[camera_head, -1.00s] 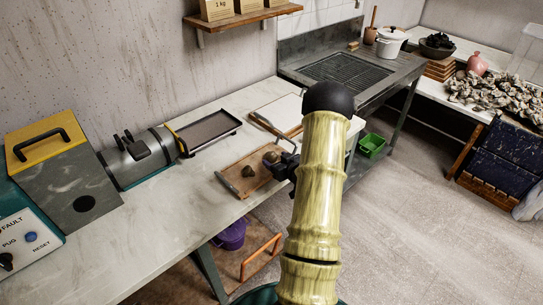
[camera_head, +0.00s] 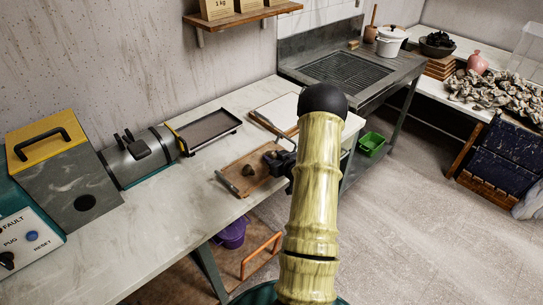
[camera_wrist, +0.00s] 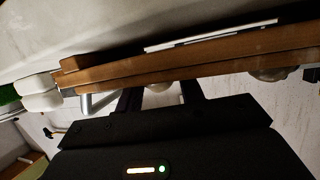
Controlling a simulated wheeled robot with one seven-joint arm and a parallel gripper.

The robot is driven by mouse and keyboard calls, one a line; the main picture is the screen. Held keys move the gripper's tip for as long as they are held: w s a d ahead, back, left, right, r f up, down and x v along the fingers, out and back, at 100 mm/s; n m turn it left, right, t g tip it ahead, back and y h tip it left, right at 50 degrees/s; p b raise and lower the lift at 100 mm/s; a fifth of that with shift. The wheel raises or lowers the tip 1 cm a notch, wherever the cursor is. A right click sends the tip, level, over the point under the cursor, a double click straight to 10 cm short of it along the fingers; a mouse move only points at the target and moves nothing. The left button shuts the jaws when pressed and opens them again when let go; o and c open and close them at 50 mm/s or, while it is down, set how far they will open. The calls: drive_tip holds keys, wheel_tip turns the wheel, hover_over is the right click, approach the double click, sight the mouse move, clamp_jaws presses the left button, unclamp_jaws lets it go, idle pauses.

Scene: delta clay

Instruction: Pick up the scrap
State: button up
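A brown clay lump (camera_head: 249,170), likely scrap, sits on the wooden board (camera_head: 234,168) on the bench. A second lump seen earlier near the board's right side is now hidden behind my gripper (camera_head: 275,159). My gripper is at the board's right end, low over it. In the wrist view the two dark fingers of my gripper (camera_wrist: 160,92) stand apart. A pale rounded lump (camera_wrist: 158,88) shows between them, partly covered by a wooden edge. Another rounded lump (camera_wrist: 268,75) shows farther right. I cannot tell whether the fingers touch a lump.
A dark tray (camera_head: 209,130) and a metal roller machine (camera_head: 140,157) stand left of the board. A white slab (camera_head: 280,109) lies behind it. A grated sink (camera_head: 347,69) is farther back. A purple bucket (camera_head: 231,234) sits below the bench.

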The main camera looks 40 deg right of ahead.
sight(273, 158)
drive_tip(key=shift+r, duration=0.1)
wheel_tip(273, 158, up, 9)
drive_tip(key=shift+r, duration=0.1)
drive_tip(key=shift+a+r, duration=0.1)
drive_tip(key=shift+r, duration=0.25)
idle(0.5)
idle(0.5)
